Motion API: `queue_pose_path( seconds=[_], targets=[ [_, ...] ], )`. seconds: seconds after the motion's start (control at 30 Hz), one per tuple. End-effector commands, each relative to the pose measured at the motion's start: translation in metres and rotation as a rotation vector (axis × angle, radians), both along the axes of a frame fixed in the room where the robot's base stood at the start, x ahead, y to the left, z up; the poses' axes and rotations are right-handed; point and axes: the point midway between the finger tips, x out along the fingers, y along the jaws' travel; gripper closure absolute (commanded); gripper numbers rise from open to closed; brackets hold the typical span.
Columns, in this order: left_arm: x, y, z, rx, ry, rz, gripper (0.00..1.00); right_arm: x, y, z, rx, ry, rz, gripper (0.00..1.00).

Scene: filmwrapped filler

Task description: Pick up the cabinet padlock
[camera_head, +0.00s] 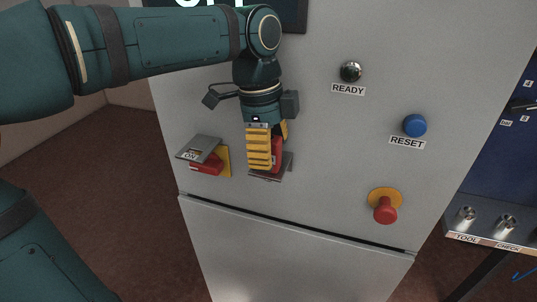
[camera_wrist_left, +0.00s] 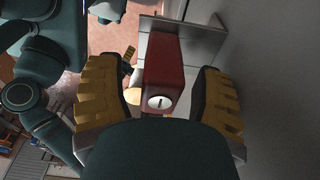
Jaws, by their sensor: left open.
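The red cabinet padlock (camera_head: 277,152) is at the grey cabinet's front, partly hidden behind a yellow finger in the head view. In the left wrist view the padlock (camera_wrist_left: 162,75) shows as a red block with a round, pale keyhole face, against a grey metal plate (camera_wrist_left: 190,37). My left gripper (camera_head: 268,160) is open, with its ribbed yellow fingers on either side of the padlock. In the left wrist view the gripper (camera_wrist_left: 160,90) shows gaps between the padlock and both fingers.
Left of the padlock is a red switch handle (camera_head: 206,168) under a grey flap marked ON. A shelf with metal cylinders (camera_head: 465,217) stands farther right.

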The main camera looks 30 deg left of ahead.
Motion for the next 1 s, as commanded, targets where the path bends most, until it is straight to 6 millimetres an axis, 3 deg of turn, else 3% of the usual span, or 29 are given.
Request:
queue_pose_path(
  seconds=[0.03,0.23,0.73,1.0],
  targets=[
    [0.0,0.0,0.0,0.0,0.0,0.0,0.32,0.0,0.0,0.0,0.0,0.0,0.0,0.53],
    [0.0,0.0,0.0,0.0,0.0,0.0,1.0,0.0,0.0,0.0,0.0,0.0,0.0,0.53],
    [0.0,0.0,0.002,-0.001,0.003,0.0,1.0,0.0,0.0,0.001,0.0,-0.001,0.0,0.53],
    [0.0,0.0,0.028,-0.001,-0.001,0.0,1.0,0.002,0.0,0.007,-0.001,-0.005,-0.004,0.53]
  ],
)
